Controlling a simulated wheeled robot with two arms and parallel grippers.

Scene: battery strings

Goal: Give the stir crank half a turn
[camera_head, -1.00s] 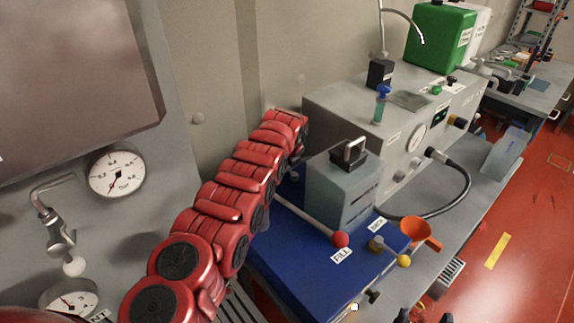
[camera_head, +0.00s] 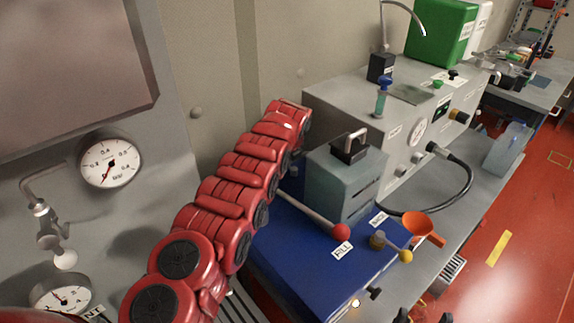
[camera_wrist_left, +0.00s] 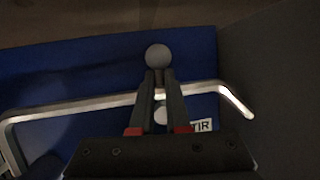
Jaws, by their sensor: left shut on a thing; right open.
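In the left wrist view, my left gripper (camera_wrist_left: 158,80) is shut on the stir crank, with its grey ball knob (camera_wrist_left: 158,55) just beyond the fingertips. A white ball shows between the fingers. A bent silver bar (camera_wrist_left: 80,107) crosses behind them. A partly covered label (camera_wrist_left: 203,126) reading "TIR" lies on the blue surface. In the head view, my red left arm reaches toward the grey block (camera_head: 345,180); the left fingers and crank are hidden there. Two dark tips of my right gripper (camera_head: 424,317) show at the bottom edge, apart and empty.
The blue unit (camera_head: 300,250) carries a red-knobbed lever (camera_head: 341,231) by a FILL label, a yellow-knobbed handle (camera_head: 405,256) and an orange funnel (camera_head: 422,230). A grey machine (camera_head: 340,105) with a black hose (camera_head: 468,180) stands behind. A gauge panel (camera_head: 108,162) stands at left.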

